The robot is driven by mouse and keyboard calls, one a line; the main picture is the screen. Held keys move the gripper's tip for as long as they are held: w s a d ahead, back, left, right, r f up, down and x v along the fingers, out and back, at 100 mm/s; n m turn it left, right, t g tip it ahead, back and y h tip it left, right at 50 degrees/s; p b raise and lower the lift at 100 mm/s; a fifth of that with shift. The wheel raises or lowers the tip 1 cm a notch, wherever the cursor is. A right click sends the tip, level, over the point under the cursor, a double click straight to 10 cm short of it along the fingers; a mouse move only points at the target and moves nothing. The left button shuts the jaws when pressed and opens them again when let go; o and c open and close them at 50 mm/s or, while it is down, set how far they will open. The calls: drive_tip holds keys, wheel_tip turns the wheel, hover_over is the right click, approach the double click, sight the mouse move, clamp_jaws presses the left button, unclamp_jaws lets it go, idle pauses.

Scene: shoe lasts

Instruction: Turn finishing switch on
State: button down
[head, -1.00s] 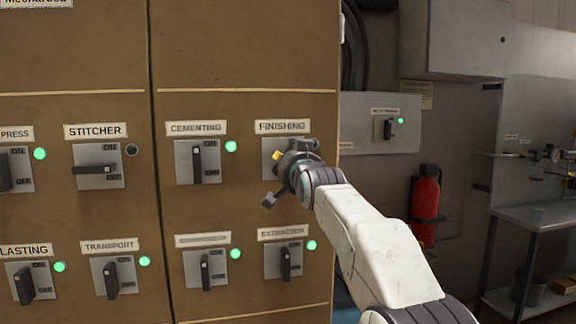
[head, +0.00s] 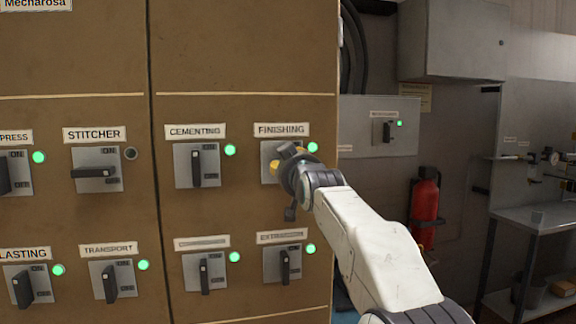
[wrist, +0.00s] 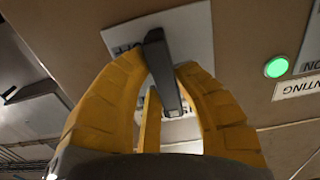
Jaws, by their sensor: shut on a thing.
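The finishing switch has a grey plate (head: 268,148) under the FINISHING label (head: 281,130). Its lamp (head: 313,147) glows green. My gripper (head: 284,165) is in front of the plate and hides most of it and the handle in the head view. In the wrist view the yellow fingers of my gripper (wrist: 160,78) stand on either side of the dark switch handle (wrist: 158,55) and are shut on it. The grey plate (wrist: 192,30) shows behind the handle.
The cementing switch (head: 197,165) is just left, with a green lamp (head: 230,150). The stitcher switch (head: 96,169) has a dark lamp. Other switches sit in the row below. A red fire extinguisher (head: 425,207) and a metal bench (head: 538,218) stand at right.

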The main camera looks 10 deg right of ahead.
idle(0.4)
drive_tip(key=c, duration=0.9)
unclamp_jaws()
drive_tip(key=shift+a, duration=0.1)
drive_tip(key=shift+c, duration=0.2)
drive_tip(key=s, duration=1.2)
